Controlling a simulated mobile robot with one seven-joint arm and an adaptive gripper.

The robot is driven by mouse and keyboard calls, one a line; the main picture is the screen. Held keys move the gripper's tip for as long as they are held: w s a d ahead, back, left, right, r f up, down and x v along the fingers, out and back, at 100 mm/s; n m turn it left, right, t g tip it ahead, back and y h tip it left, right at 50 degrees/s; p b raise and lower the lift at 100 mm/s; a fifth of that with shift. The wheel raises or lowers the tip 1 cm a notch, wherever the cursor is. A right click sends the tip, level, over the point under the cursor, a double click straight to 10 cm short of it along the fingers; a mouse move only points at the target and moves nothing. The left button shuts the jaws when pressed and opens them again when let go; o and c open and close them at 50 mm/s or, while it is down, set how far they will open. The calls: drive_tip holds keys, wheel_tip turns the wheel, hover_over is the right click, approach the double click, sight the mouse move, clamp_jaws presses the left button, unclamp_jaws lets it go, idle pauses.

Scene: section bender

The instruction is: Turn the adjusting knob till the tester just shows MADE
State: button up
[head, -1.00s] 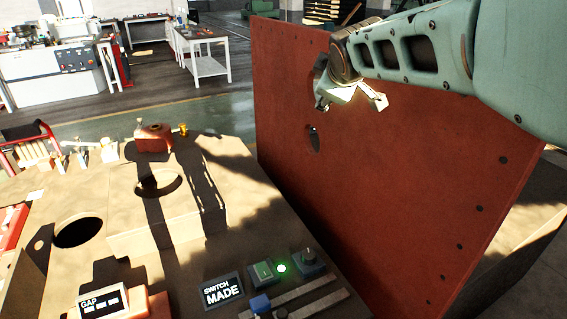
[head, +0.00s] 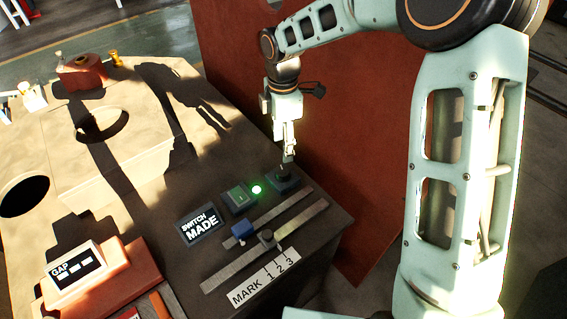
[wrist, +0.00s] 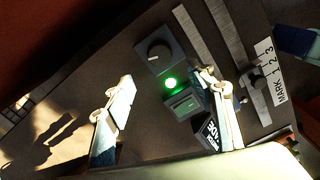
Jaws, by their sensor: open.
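The tester display (head: 202,226) reads "SWITCH MADE" in the head view. It also shows at an angle in the wrist view (wrist: 208,132). A round black knob with a white pointer line (wrist: 158,50) sits on a dark square box (head: 284,187), beside a lit green lamp (head: 256,189). A small brass knob (head: 113,58) sticks out of the red block (head: 82,70) at the back; I cannot tell which is the adjusting knob. My gripper (head: 288,156) points down just above the black knob, open and empty. In the wrist view its fingers are spread apart (wrist: 168,106).
A green button box (head: 238,198) stands left of the lamp. Two metal rails with a blue slider (head: 242,231) and a dark slider (head: 266,238) lie in front, by the MARK scale (head: 266,280). A GAP display (head: 77,268) shows dashes. A red panel (head: 350,130) rises behind.

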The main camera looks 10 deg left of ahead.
sight(283, 170)
wheel_tip(283, 170, down, 10)
drive_tip(key=shift+f, duration=0.2)
idle(0.3)
drive_tip(key=c, duration=1.2)
drive_tip(key=shift+o, duration=0.2)
drive_tip(key=shift+b, duration=0.3)
